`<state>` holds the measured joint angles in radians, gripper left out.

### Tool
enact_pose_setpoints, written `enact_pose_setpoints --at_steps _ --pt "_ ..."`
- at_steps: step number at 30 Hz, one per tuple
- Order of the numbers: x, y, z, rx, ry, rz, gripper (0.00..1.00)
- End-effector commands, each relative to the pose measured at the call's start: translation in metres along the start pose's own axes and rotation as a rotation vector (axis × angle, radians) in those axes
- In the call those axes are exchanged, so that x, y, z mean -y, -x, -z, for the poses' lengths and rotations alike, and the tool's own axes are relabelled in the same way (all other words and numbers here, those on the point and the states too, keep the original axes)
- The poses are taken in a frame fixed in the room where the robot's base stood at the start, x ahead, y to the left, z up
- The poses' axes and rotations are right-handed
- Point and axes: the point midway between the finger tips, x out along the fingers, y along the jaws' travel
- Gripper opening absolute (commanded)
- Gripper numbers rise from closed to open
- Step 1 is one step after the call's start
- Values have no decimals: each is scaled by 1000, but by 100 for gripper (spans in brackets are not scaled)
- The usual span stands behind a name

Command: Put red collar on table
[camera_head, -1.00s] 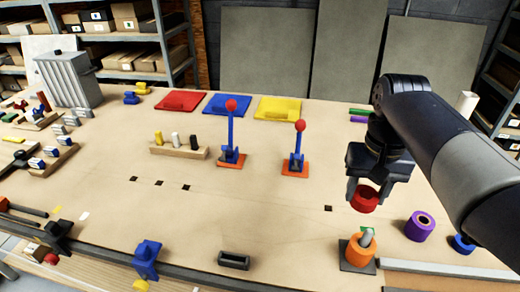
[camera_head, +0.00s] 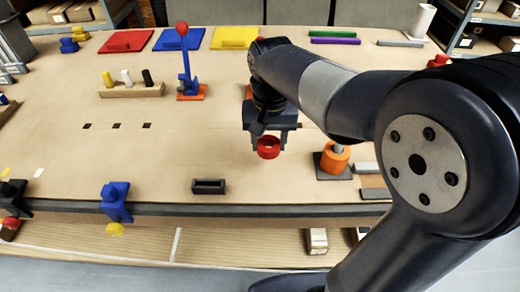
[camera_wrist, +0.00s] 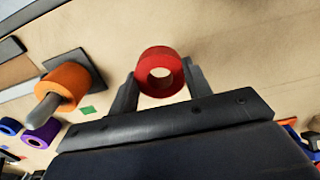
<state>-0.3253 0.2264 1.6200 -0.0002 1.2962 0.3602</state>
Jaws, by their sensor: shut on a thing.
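The red collar (camera_head: 268,148) is a short ring with a hole through it. My gripper (camera_head: 267,146) is shut on it and holds it over the wooden table (camera_head: 180,165), left of the post with the orange collar. In the wrist view the red collar (camera_wrist: 161,73) sits between the two fingertips (camera_wrist: 160,80), its hole facing the camera. Bare table top shows behind it. I cannot tell for sure whether it touches the table.
An orange collar (camera_head: 335,158) sits around a grey post on a dark base. A black open tray (camera_head: 208,186) lies near the front edge. A blue lever (camera_head: 185,70) and a peg block (camera_head: 132,89) stand further back.

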Motion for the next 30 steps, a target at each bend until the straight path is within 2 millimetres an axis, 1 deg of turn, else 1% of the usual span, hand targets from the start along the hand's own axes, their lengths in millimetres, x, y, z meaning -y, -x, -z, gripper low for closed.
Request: enact_pose_setpoints --at_steps 1,7,13,16,23,26,27,30 --pt "0 -9 0 2 0 -1 12" --pt "0 -28 0 0 1 0 12" --pt "0 -55 0 2 1 -1 12" --pt "0 -60 0 -2 1 1 12" --pt "0 -60 0 -2 1 1 12" --pt "0 -63 0 -2 1 1 12" --pt "0 -64 0 -1 1 0 48" --pt "0 -63 0 -1 1 0 56"
